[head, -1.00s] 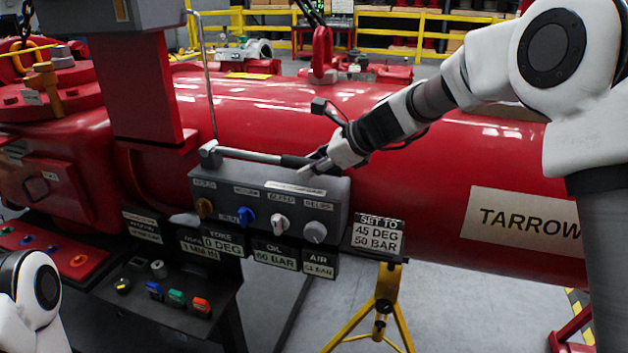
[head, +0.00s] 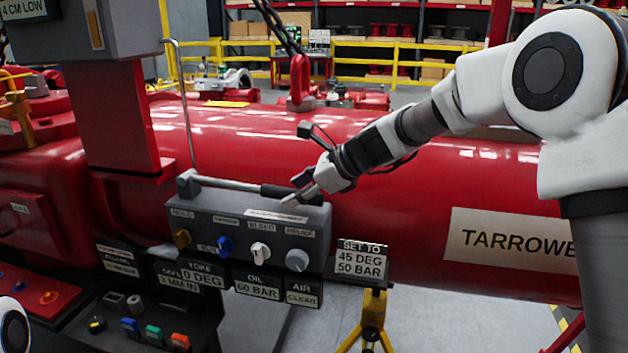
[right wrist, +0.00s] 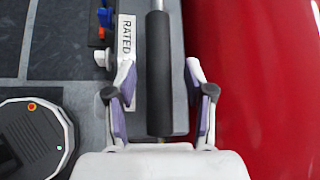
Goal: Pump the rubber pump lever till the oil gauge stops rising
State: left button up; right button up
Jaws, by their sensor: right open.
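The pump lever (head: 228,184) is a silver rod lying nearly level along the top of a grey control box (head: 200,228). Its black rubber grip (head: 276,190) is at the right end. My right gripper (head: 297,190) is open at this grip. In the right wrist view, the grip (right wrist: 159,85) runs between the open fingers (right wrist: 160,66), with a gap on both sides. The oil gauge (head: 258,288) below the box reads 60 BAR. My left gripper is out of view.
Several knobs, including a blue one (head: 225,245) and a white one (head: 260,250), line the box front. A sign (head: 361,261) reads SET TO 45 DEG 50 BAR. The large red cylinder (head: 400,210) lies behind. A yellow stand (head: 373,318) is below.

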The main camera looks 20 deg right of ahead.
jog(key=v, duration=0.9)
jog(key=shift+s+d+r, duration=0.2)
jog(key=shift+s+r, duration=0.05)
